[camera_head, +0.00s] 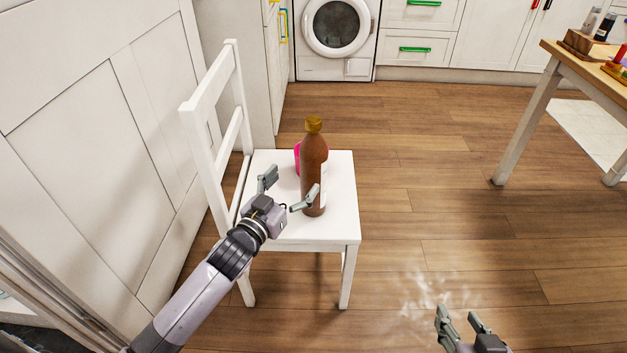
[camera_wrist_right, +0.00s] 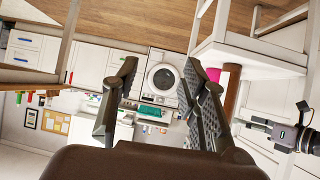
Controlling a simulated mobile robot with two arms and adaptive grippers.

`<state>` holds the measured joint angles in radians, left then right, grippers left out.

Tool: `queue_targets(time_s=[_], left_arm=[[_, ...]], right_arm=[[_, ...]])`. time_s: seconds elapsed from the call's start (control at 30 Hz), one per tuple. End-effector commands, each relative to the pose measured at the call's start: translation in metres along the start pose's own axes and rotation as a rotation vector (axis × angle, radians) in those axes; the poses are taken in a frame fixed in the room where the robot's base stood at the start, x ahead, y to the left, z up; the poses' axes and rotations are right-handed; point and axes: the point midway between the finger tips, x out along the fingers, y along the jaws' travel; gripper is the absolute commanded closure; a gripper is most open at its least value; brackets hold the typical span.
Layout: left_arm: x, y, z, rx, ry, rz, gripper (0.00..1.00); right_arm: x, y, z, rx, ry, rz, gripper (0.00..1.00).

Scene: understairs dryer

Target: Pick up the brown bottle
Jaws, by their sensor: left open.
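The brown bottle (camera_head: 314,160) with a yellow-brown cap stands upright on the white chair's seat (camera_head: 340,228). It also shows at the right of the right wrist view (camera_wrist_right: 231,88), partly cut off by my gripper. My left gripper (camera_head: 289,186) is open and empty, just left of the bottle, with one fingertip overlapping the bottle's lower part in the head view; I cannot tell whether they touch. My left gripper also shows in the right wrist view (camera_wrist_right: 283,128). My right gripper (camera_head: 461,318) is open and empty above the floor, well right of the chair.
A pink object (camera_head: 298,156) is mostly hidden behind the bottle on the seat. The chair's backrest (camera_head: 209,92) rises at the left beside a white panelled wall (camera_head: 105,130). A wooden table (camera_head: 566,62) stands at the right. The floor between is clear.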

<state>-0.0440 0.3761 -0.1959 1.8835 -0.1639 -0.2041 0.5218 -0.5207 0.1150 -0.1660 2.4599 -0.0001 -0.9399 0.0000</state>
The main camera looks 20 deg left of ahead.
Motion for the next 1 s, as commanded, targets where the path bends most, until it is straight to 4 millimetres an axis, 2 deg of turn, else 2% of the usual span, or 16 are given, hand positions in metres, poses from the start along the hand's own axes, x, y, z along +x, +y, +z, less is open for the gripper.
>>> queue_targets(time_s=[0.1,0.23,0.57,0.77,1.0], left_arm=[[0.022,0.000,0.001,0.001,0.003,0.000,0.20],[0.039,0.000,0.001,0.000,0.001,0.000,0.20],[0.055,0.001,0.002,0.000,0.000,0.000,0.20],[0.072,0.000,0.005,0.000,0.000,-0.001,0.20],[0.095,0.000,0.006,0.000,0.000,0.000,0.20]], right_arm=[[0.004,-0.004,-0.021,-0.001,0.117,-0.008,0.60],[0.004,-0.006,-0.043,-0.001,0.226,-0.014,0.60],[0.001,-0.009,-0.067,0.000,0.347,-0.021,0.60],[-0.008,-0.014,-0.097,0.002,0.518,-0.032,0.60],[-0.028,-0.019,-0.131,0.006,0.727,-0.045,0.60]])
